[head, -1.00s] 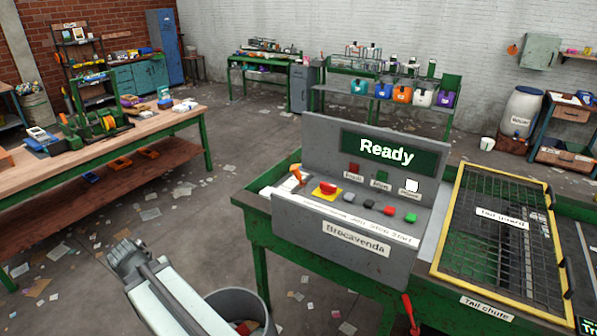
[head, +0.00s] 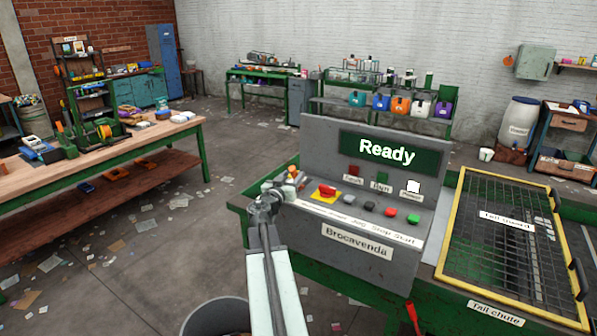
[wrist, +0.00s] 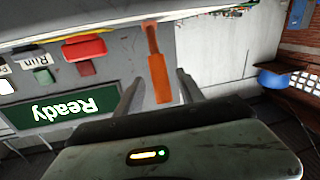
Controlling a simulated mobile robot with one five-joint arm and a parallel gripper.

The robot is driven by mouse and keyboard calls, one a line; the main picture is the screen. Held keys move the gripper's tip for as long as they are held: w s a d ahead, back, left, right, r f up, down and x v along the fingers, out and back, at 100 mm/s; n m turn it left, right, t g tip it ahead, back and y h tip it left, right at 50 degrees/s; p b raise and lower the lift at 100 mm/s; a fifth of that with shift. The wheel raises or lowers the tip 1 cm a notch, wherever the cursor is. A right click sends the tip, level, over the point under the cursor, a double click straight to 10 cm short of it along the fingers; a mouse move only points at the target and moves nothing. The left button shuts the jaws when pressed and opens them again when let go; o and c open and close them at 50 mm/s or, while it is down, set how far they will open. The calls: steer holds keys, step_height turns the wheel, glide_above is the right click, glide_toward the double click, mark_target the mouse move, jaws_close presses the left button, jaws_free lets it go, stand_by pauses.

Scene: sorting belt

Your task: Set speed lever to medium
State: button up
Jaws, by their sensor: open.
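The speed lever, with an orange handle, shows in the wrist view (wrist: 158,72) between the two open fingers of my gripper (wrist: 155,88). I cannot tell whether either finger touches it. In the head view my gripper (head: 268,198) is at the left end of the grey console (head: 345,250), and the lever's orange top (head: 293,173) shows just behind it. The lever's lower part is hidden there by my gripper. The console screen (head: 388,153) reads "Ready". The lever's scale marks are too small or covered to read.
A red emergency button (head: 326,191) on a yellow plate is just right of my gripper. Several buttons, including a red one (head: 389,212) and a green one (head: 413,219), continue along the panel. A yellow-framed tail guard (head: 455,215) lies at the right. A grey bin (head: 215,318) stands below my arm.

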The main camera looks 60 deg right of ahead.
steer(key=d, duration=0.3)
steer(key=w+d, duration=0.1)
steer(key=d, duration=0.1)
steer(key=shift+s, duration=0.1)
jaws_close()
steer(key=shift+a, duration=0.1)
stand_by(1.1)
